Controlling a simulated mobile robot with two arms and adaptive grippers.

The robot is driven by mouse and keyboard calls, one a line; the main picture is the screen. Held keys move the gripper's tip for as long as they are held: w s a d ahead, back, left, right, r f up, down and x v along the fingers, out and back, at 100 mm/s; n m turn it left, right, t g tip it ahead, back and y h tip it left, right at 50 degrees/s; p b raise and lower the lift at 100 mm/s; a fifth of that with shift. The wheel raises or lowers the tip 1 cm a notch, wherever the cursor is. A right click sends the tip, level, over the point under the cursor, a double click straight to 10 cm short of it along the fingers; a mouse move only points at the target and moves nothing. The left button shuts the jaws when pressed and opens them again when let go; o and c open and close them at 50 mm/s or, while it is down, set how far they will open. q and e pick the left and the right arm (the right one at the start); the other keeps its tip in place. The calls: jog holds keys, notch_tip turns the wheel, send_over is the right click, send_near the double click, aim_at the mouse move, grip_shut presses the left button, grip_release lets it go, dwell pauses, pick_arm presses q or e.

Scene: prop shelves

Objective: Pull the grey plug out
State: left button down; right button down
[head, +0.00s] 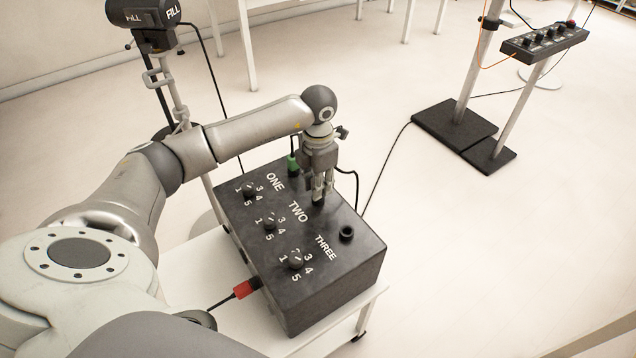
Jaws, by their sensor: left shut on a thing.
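A black box (318,292) with white labels ONE, TWO and THREE stands on a white table. My left gripper (321,194) points down at the socket beside TWO and is shut on the grey plug there. The fingers hide most of the plug, so I cannot tell whether it is fully seated. A black cable loops out to the right behind the gripper. My right gripper is not in view.
A green plug (293,164) stands in the socket near ONE. The socket (347,232) near THREE is empty. A red plug (243,289) is at the box's left side. Several numbered knobs (270,222) are on top. A control panel (545,41) stands at the upper right.

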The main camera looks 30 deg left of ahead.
pick_arm(q)
jog(key=shift+r+p, duration=0.75)
jog(key=shift+r, duration=0.5)
jog(key=shift+r, duration=0.15)
jog(key=shift+r+p, duration=1.3)
jog(key=shift+r, duration=0.5)
